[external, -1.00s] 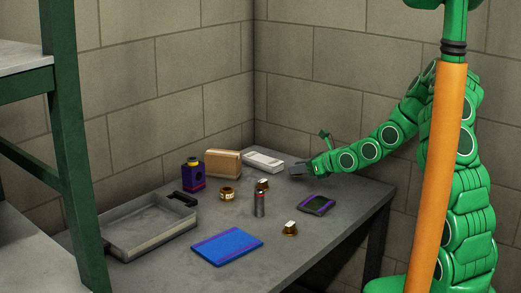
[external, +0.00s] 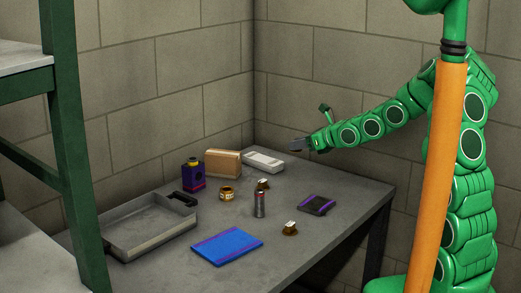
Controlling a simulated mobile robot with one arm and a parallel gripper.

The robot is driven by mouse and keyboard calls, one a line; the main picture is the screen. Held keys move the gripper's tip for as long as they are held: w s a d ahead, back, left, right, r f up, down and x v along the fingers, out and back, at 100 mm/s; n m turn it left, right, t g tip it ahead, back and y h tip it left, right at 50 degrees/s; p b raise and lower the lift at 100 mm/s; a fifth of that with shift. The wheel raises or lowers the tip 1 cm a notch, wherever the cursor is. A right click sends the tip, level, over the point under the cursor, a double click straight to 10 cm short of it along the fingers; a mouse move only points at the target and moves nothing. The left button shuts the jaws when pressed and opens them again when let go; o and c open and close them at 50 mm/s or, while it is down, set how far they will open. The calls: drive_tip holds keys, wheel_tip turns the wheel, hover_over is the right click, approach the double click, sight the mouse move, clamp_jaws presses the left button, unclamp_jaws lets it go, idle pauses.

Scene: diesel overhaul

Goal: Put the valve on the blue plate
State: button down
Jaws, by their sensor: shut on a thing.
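The blue plate (external: 227,247), flat with purple stripes, lies near the front edge of the table with nothing on it. My gripper (external: 298,145) is raised over the back right of the table, near the wall. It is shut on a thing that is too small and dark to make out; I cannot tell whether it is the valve. Two small brass parts with pale tops stand on the table, one (external: 262,184) near the middle and one (external: 289,228) right of the plate. I cannot tell whether either is a valve.
A grey tray (external: 120,243) stands at the left. Around the table are a dark bottle (external: 193,177), a tan box (external: 223,163), a pale device (external: 263,161), a brass ring (external: 227,194), a grey cylinder (external: 260,205) and a dark flat pad (external: 317,205). The table's right back is clear.

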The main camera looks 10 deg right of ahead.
drive_tip(key=s+a+r+n+g+y, duration=0.1)
drive_tip(key=s+a+n+g+y, duration=0.15)
drive_tip(key=s+a, duration=0.5)
drive_tip(key=n+g, duration=1)
drive_tip(key=g, duration=0.1)
hover_over(231, 247)
wheel_tip(231, 247, down, 2)
drive_tip(key=shift+h, duration=0.25)
drive_tip(key=shift+f, duration=3.9)
drive_tip(key=shift+f, duration=0.15)
drive_tip(key=c, duration=0.8)
unclamp_jaws()
